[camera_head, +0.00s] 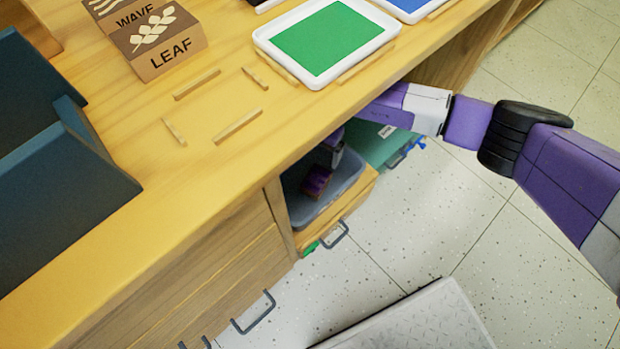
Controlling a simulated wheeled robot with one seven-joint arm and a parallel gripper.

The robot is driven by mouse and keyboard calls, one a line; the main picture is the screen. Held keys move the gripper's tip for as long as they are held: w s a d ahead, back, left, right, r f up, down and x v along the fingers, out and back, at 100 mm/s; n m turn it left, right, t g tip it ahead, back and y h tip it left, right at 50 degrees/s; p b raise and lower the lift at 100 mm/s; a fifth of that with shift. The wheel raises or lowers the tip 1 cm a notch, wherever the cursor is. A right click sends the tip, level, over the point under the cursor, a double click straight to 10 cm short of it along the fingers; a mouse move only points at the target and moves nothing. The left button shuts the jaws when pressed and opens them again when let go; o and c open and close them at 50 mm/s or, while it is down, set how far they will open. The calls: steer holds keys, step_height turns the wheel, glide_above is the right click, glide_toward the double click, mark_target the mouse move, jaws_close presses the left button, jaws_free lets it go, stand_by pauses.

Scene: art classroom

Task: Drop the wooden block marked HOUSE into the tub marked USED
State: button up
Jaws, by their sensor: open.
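My purple arm reaches in from the right, under the tabletop. My gripper (333,156) is open above the tub, just above and apart from the block as far as I can see. The table edge hides part of the gripper. No USED mark is readable on the tub.
On the tabletop (150,220) are blocks marked LEAF (170,55) and WAVE (115,12), thin wooden strips, a tray with green (325,40) and a dark blue holder (60,190). A teal container (372,148) stands beside the tub. Drawer handles (253,314) stick out below.

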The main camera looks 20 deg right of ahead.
steer(key=shift+r+p, duration=0.95)
steer(key=shift+r, duration=0.1)
stand_by(0.4)
